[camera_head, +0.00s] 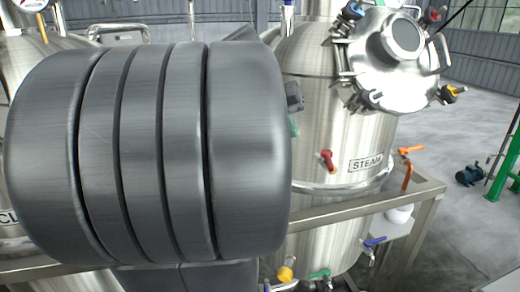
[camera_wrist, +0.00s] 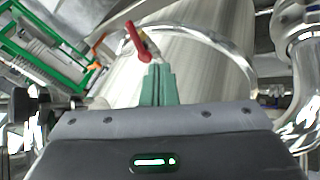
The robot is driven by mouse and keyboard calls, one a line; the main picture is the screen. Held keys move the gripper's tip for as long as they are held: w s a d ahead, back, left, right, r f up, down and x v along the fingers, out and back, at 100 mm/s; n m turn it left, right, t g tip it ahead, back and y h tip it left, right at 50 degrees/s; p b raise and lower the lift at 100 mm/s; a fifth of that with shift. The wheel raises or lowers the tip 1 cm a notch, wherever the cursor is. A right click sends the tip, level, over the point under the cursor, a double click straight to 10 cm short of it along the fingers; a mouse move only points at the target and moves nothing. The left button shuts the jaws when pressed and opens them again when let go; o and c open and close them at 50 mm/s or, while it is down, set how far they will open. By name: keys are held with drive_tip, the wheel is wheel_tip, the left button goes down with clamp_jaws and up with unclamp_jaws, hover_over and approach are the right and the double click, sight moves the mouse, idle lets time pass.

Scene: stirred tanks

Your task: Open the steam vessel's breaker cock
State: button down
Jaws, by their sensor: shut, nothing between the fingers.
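The steam vessel (camera_head: 310,120) is a steel tank with a "STEAM" label (camera_head: 366,163) on its front. A small cock with a red handle (camera_head: 327,160) sits on its wall, left of the label. No label I can read names the breaker cock. In the wrist view the red handle (camera_wrist: 136,41) stands tilted just beyond the tips of my gripper (camera_wrist: 158,68). The green fingers are shut together and empty. The red handle looks close to the tips, but I cannot tell whether they touch. In the head view my arm hides most of the gripper.
An orange-handled valve (camera_head: 411,150) stands on a pipe right of the vessel. Blue (camera_head: 375,241), green (camera_head: 319,274) and yellow (camera_head: 286,274) handles sit low down. A steel frame rail (camera_head: 390,199) crosses in front of the vessel.

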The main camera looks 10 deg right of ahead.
sight(328, 163)
drive_tip(key=w+d+f+p, duration=0.1)
drive_tip(key=d+f+p, duration=0.1)
drive_tip(key=d+f, duration=0.6)
drive_tip(key=shift+w+d+f, duration=0.15)
drive_tip(key=shift+d+f, duration=0.2)
drive_tip(key=shift+f, duration=0.25)
drive_tip(key=shift+s+d+b, duration=0.5)
drive_tip(key=shift+s+d, duration=0.1)
drive_tip(key=shift+d, duration=0.2)
drive_tip(key=shift+w+a, duration=0.1)
drive_tip(key=shift+w+a, duration=0.5)
drive_tip(key=shift+a, duration=0.05)
